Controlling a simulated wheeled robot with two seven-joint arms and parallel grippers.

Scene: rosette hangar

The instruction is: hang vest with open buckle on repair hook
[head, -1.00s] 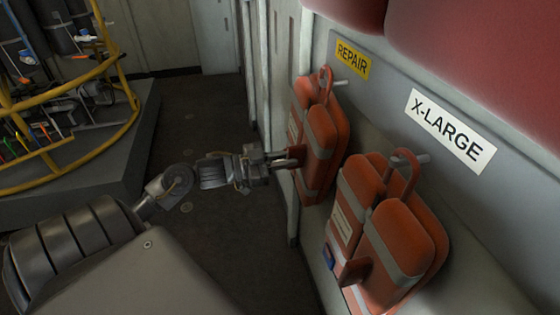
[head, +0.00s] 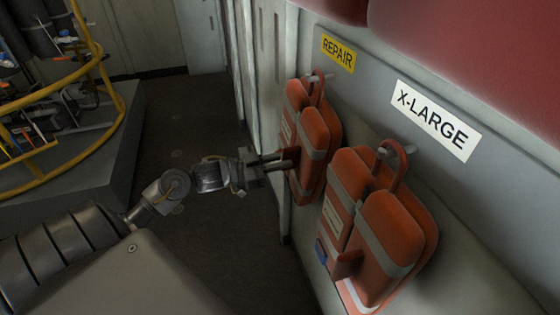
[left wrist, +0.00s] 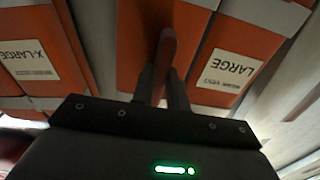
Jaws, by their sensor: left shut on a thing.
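An orange vest (head: 313,140) with grey bands is at the hook (head: 328,76) under the yellow REPAIR sign (head: 338,53). Its top loop (head: 318,86) appears to be around that hook. My left gripper (head: 288,160) is shut on a tab at the front of this vest. In the left wrist view, the orange tab (left wrist: 165,65) is between the fingers, and the vest's label (left wrist: 228,70) reads LARGE. This vest's buckle cannot be made out. A second orange vest (head: 388,240), with a blue buckle (head: 321,252), hangs under the X-LARGE sign (head: 433,118). My right gripper is out of view.
The X-LARGE vest hangs close to the right of the REPAIR one, with a narrow gap. The grey wall panel (head: 480,220) is behind them. A yellow-railed rack (head: 110,110) stands on a platform at left. Dark floor between is clear.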

